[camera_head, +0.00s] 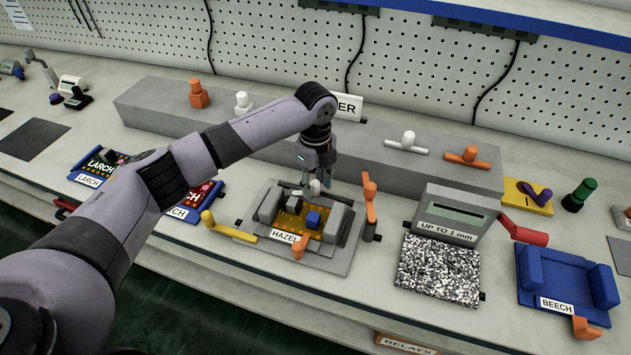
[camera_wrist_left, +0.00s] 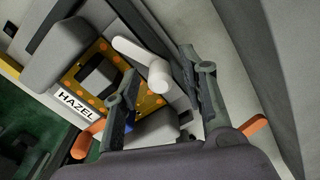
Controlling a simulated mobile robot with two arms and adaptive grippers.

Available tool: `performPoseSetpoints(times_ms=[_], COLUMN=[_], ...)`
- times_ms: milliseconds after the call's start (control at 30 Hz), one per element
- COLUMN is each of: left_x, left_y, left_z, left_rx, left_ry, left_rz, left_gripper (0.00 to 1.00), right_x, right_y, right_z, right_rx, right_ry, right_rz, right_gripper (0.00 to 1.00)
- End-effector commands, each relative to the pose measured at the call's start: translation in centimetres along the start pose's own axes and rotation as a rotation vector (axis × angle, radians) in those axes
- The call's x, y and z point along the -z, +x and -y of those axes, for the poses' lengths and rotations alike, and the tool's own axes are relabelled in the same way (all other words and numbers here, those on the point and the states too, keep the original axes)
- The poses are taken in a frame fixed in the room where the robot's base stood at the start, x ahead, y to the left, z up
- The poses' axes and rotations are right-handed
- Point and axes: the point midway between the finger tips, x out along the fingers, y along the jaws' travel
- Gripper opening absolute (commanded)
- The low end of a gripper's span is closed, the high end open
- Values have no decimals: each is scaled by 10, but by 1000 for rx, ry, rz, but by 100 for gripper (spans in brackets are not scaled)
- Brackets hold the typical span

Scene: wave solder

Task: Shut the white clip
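The white clip (camera_head: 315,187) is on the far side of the grey HAZEL fixture (camera_head: 247,238). In the left wrist view the white clip (camera_wrist_left: 134,53) has a flat arm and a round knob, with the arm pointing away from the gripper towards the fixture's edge. My left gripper (camera_head: 317,176) is over the clip, pointing down. In the left wrist view its fingers (camera_wrist_left: 162,70) are open, with the knob in the gap between them. I cannot tell whether either finger touches it. My right gripper is not in view.
The fixture holds a yellow board (camera_head: 290,222) with a blue part (camera_head: 313,220). Around it are a yellow clip (camera_head: 228,229) and orange clips (camera_head: 370,210). Other white clips (camera_head: 408,143) stand on the grey ledge behind. A gauge block (camera_head: 455,212) stands to the right.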

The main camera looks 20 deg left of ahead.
Motion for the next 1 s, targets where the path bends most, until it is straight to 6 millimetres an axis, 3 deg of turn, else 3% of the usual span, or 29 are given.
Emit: performPoseSetpoints(times_ms=[267,833,1000], left_x=[0,0,0], left_y=[1,0,0], left_z=[0,0,0], left_rx=[0,1,1], left_ry=[0,0,0], left_rz=[0,0,0], left_gripper=[39,1,0], right_x=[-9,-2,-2], right_y=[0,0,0], right_z=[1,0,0], right_rx=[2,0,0], right_ry=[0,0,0], right_rz=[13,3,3], right_gripper=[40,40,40])
